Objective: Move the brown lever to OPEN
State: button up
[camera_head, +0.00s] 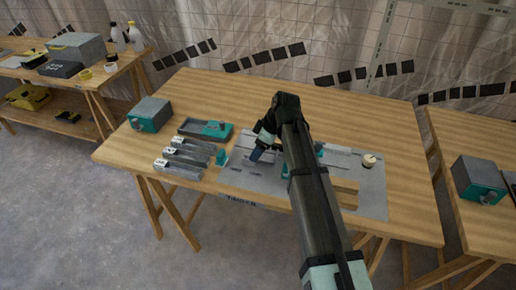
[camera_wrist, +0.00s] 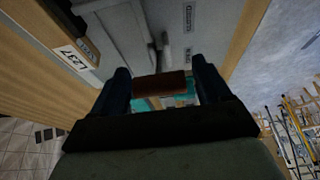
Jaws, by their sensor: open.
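The brown lever (camera_wrist: 160,84) shows in the wrist view as a reddish-brown bar lying between the two fingers. My gripper (camera_wrist: 160,86) is open, one dark finger on each side of the bar; I cannot tell whether either finger touches it. In the head view my gripper (camera_head: 258,154) is low over the left part of the grey panel (camera_head: 372,200), and I cannot make out the lever there. Two small labels (camera_wrist: 187,15) lie on the panel in the wrist view, too blurred to read surely.
A round white knob (camera_head: 369,160) sits at the panel's right. The table's back is clear.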

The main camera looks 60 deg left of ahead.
jog(key=shift+s+a+f, duration=0.15)
jog(key=shift+f, duration=0.25)
jog(key=c, duration=1.4)
jog(key=shift+s+a+r+t+h, duration=0.3)
jog(key=shift+s+a+t+h, duration=0.35)
jog(key=shift+t+h, duration=0.35)
jog(key=shift+s+a+r+t+h, duration=0.1)
jog(key=shift+s+a+t+h, duration=0.5)
jog(key=shift+t+h, duration=0.3)
jog(key=shift+s+a+t+h, duration=0.6)
jog(key=shift+a+t+h, duration=0.1)
jog(key=shift+t+h, duration=0.4)
jog(key=shift+s+a+f+t+h, duration=0.35)
jog(key=shift+s+f+t+h, duration=0.1)
jog(key=shift+t+h, duration=0.45)
